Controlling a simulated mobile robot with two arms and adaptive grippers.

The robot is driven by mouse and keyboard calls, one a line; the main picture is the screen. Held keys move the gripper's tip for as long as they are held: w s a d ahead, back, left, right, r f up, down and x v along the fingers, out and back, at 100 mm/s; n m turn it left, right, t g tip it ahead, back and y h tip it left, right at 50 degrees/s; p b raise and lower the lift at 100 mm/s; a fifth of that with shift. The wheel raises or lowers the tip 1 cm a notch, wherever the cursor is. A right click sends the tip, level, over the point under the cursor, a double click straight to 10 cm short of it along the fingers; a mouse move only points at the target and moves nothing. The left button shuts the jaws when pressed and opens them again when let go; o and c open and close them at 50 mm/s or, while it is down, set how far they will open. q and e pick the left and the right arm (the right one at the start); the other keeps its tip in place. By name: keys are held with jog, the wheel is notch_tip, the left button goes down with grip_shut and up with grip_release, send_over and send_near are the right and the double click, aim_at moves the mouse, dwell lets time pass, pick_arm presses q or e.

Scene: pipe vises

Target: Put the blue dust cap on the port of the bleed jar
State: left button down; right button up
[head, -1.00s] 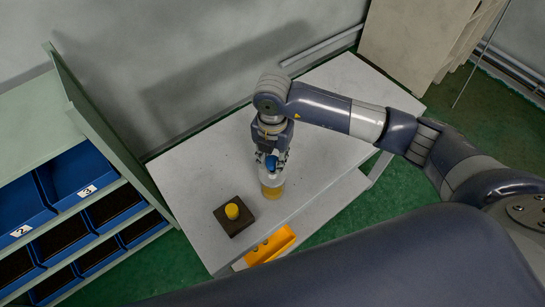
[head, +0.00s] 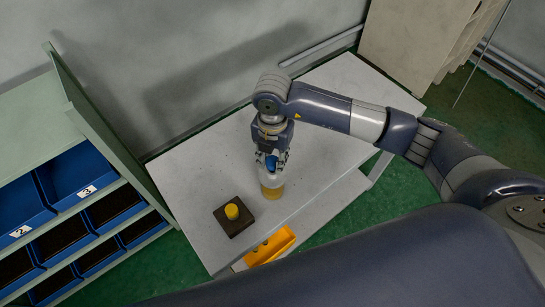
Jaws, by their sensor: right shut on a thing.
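The bleed jar (head: 271,188) stands upright on the grey table, with a whitish upper part and amber contents low down. The blue dust cap (head: 271,162) is held in my right gripper (head: 270,160), which points down over the top of the jar. The fingers are shut on the cap. The cap is at the jar's top; I cannot tell whether it touches the port, which is hidden behind the cap and fingers. My left gripper is not in view.
A dark square block with a yellow knob (head: 232,211) sits left of the jar. An orange tray (head: 270,246) is on a lower level at the front edge. A shelf with blue bins (head: 78,172) stands at the left. The table's back left is clear.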

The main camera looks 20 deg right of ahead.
aim_at(272, 161)
jog(key=shift+f+b, duration=1.15)
jog(key=shift+f, duration=0.25)
jog(key=o, duration=1)
jog(key=shift+c, duration=0.2)
jog(key=shift+r, duration=0.2)
notch_tip(272, 161, up, 12)
jog(key=shift+f, duration=0.15)
